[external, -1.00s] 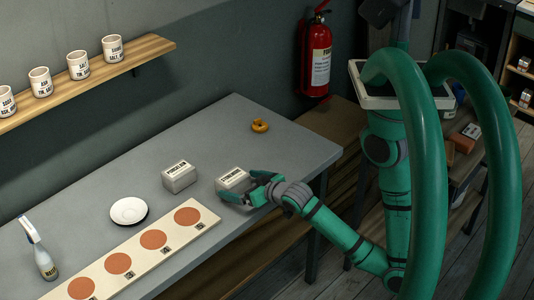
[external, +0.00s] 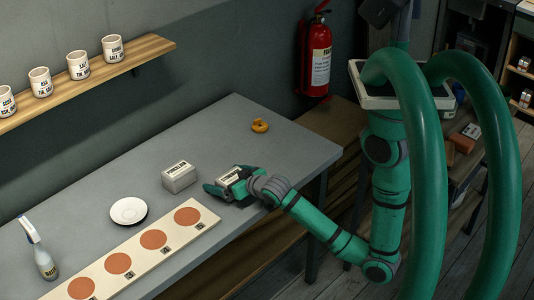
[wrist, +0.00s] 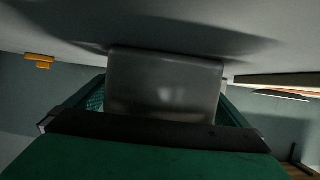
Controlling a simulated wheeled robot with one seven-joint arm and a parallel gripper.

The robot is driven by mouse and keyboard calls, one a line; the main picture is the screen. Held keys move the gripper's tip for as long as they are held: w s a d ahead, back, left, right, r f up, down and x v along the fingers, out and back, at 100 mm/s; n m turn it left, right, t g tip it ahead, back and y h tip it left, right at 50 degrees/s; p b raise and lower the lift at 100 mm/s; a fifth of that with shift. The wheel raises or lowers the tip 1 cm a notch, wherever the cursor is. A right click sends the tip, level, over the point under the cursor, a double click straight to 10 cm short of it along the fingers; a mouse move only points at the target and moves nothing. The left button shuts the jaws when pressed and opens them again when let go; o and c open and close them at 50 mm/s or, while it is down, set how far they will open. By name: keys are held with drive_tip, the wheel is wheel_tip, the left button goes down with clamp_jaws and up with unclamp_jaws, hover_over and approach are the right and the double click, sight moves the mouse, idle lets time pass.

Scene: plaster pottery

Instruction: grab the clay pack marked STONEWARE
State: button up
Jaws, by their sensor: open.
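Two pale grey, block-shaped clay packs with dark-lettered labels stand on the grey table. One clay pack (external: 179,177) stands free, left of my gripper. My gripper (external: 227,182) is open at the other clay pack (external: 229,174), with a finger along its near side. The lettering is too small to read surely, so I cannot tell which pack is STONEWARE. In the wrist view, the grey face of the pack at my gripper (wrist: 165,85) fills the middle, between the green fingers. Its lower part is hidden by my gripper.
A mustard-coloured ring-like object (external: 260,125) lies at the back. The table (external: 225,130) is clear behind the packs.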

drive_tip(key=c, duration=1.5)
drive_tip(key=shift+r, duration=0.1)
drive_tip(key=c, duration=0.3)
drive_tip(key=shift+r, duration=0.15)
